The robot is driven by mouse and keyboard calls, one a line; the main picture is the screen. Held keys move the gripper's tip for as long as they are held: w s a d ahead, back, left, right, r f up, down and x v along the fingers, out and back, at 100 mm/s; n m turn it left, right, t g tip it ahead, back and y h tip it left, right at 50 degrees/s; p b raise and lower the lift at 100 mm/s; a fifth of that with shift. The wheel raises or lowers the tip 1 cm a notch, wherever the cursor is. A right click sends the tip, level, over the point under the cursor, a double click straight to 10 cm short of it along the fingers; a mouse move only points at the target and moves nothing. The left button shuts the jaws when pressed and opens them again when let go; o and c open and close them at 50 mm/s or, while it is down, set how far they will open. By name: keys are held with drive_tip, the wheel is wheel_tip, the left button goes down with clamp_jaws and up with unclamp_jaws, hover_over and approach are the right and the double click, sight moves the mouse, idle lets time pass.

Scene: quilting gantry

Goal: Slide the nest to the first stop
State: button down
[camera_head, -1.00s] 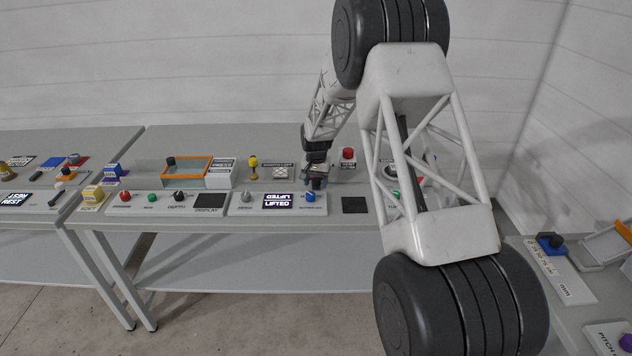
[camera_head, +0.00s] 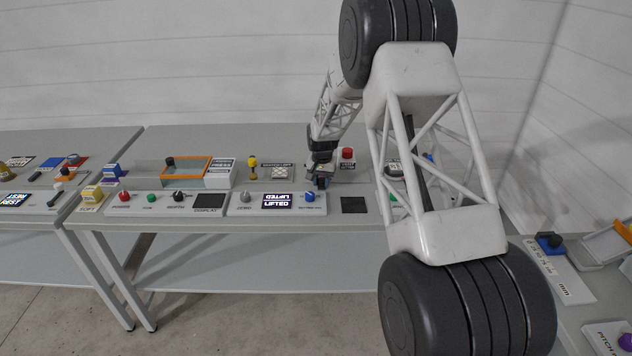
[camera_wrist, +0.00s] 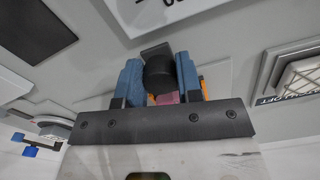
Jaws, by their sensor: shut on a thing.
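My gripper (camera_head: 321,182) is low over the back bench, behind the small control panel. In the wrist view my gripper's blue fingers (camera_wrist: 158,66) are shut on a dark round knob (camera_wrist: 160,80), one finger on each side. A pink part and an orange part show just behind the knob, between the fingers. I take the knob to be the handle of the nest, but no label shows this. The nest's body and any stop marks are hidden or too small to make out.
A red button (camera_head: 347,153) stands close to the right of my gripper. A yellow knob (camera_head: 252,161) and a patterned tile (camera_head: 276,173) are to its left. The panel display (camera_head: 277,201) in front reads LIFTED. A dark square (camera_head: 354,205) lies on the bench front.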

sight(334, 189)
drive_tip(key=shift+d, duration=2.35)
drive_tip(key=c, duration=0.8)
unclamp_jaws()
drive_tip(key=shift+r, duration=0.15)
drive_tip(key=shift+r, duration=3.8)
